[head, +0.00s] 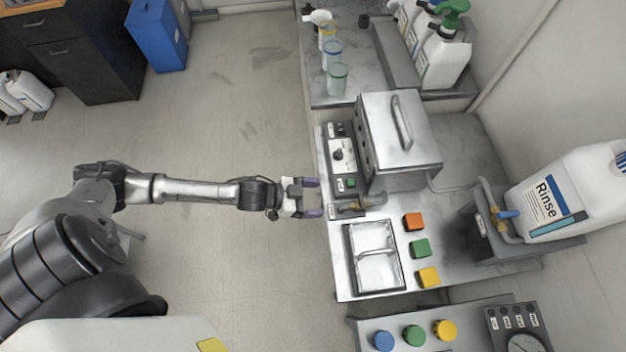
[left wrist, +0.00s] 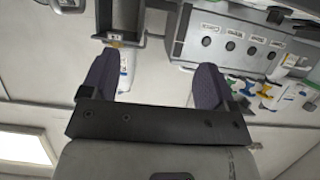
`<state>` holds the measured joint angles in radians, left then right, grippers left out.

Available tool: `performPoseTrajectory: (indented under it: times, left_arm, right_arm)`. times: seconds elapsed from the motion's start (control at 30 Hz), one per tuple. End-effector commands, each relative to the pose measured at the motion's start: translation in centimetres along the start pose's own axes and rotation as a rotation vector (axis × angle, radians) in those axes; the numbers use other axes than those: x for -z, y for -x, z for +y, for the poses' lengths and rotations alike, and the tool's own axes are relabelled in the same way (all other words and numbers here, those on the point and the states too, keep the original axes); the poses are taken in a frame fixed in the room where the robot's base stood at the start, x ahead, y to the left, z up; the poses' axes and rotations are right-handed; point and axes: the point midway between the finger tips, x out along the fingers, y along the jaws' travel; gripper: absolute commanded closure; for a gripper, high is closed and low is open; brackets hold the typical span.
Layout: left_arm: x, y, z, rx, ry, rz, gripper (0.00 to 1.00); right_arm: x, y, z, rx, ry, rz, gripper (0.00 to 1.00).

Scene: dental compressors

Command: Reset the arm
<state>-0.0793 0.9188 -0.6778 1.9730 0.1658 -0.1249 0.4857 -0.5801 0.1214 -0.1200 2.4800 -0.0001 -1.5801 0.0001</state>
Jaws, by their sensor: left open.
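My left gripper (head: 311,198) reaches in from the left with its arm stretched out over the floor. Its two purple-padded fingers are apart with nothing between them. The fingertips are close to the left edge of the metal counter (head: 345,275), near a small brass-coloured valve (head: 350,207). In the left wrist view the same open gripper (left wrist: 155,80) shows both purple fingers spread, with no object held. My right gripper is not in view.
The counter holds a metal box with a handle (head: 400,125), a small lidded basin (head: 376,258) and orange, green and yellow blocks (head: 420,248). A Rinse bottle (head: 570,195) stands at right. Beakers (head: 337,78) stand at the back. Floor left of the counter is clear.

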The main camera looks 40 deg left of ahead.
Motion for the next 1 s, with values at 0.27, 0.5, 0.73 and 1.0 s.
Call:
performPoseTrajectory:
  times: [0.27,0.5,0.73,1.0]
  left_arm:
    - [0.0,0.0,0.0,0.0,0.0,0.0,0.19]
    - [-0.1,0.0,-0.1,0.003,-0.032,-0.006,0.19]
    - [-4.3,0.8,-2.3,0.128,-0.206,-0.303,0.19]
    - [-2.9,4.3,-4.9,0.321,-0.407,-0.685,0.19]
  right_arm:
    - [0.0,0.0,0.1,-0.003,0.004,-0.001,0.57]
    - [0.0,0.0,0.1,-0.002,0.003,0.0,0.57]
    - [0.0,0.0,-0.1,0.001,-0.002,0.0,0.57]
    - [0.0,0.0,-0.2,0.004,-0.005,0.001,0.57]
